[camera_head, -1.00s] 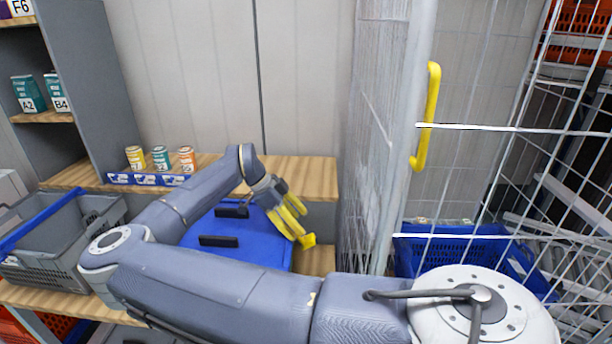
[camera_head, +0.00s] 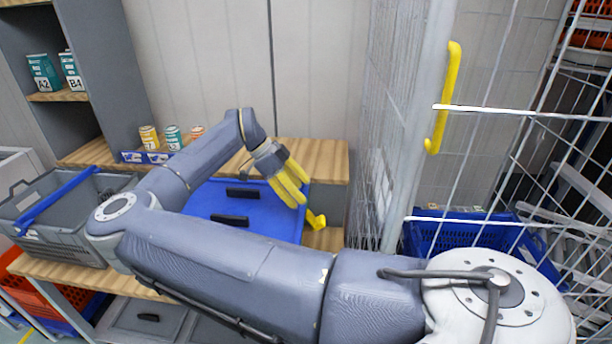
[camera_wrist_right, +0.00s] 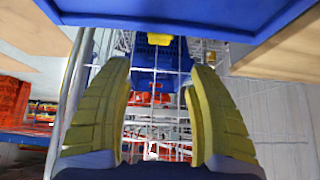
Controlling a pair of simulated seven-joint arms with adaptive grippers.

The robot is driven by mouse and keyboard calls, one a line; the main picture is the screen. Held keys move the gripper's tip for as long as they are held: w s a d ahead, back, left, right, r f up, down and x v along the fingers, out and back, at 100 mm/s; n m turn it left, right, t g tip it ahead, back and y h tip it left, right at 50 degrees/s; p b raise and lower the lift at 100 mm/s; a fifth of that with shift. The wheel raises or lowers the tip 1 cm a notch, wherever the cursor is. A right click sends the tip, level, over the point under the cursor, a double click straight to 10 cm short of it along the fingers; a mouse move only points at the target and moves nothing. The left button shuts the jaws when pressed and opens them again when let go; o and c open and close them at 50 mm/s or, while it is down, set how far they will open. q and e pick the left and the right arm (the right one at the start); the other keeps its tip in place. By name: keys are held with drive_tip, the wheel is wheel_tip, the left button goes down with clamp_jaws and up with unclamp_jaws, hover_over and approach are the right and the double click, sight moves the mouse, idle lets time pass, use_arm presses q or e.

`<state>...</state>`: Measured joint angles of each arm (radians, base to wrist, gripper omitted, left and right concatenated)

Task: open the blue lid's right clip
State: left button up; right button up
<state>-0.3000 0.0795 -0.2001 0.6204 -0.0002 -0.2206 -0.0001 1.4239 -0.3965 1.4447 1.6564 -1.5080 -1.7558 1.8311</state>
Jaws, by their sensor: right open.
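The blue lid (camera_head: 262,203) lies on the wooden bench with black handles on top. Its yellow right clip (camera_head: 316,220) shows at the lid's right edge, just beyond my fingers. My right gripper (camera_head: 297,194) is over the lid's right side, its yellow fingers open and pointing down to the right, apart from the clip. In the right wrist view the clip (camera_wrist_right: 160,39) shows at the top middle under a blue edge (camera_wrist_right: 180,14), above the gap between the open, empty fingers (camera_wrist_right: 158,82). I cannot tell how far the clip is turned. My left gripper is not in view.
A grey tote (camera_head: 62,208) stands to the left on the bench. Small cans (camera_head: 172,137) stand behind the lid. A wire cage (camera_head: 405,170) with a yellow handle (camera_head: 444,95) rises close on the right, with a blue crate (camera_head: 470,237) beyond it.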

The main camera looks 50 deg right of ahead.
sight(322, 219)
drive_tip(key=shift+s+d+r, duration=0.15)
drive_tip(key=shift+d+r, duration=0.35)
drive_tip(key=shift+d, duration=0.3)
drive_tip(key=shift+d+r+n, duration=0.15)
drive_tip(key=shift+r+n, duration=0.1)
drive_tip(key=shift+n, duration=0.15)
wheel_tip(322, 219, up, 4)
drive_tip(key=a+n+t+y, duration=0.2)
drive_tip(key=n, duration=3.3)
drive_tip(key=x, duration=1.7)
drive_tip(key=shift+d+f, duration=0.1)
drive_tip(key=shift+d, duration=0.15)
drive_tip(key=shift+c, duration=0.4)
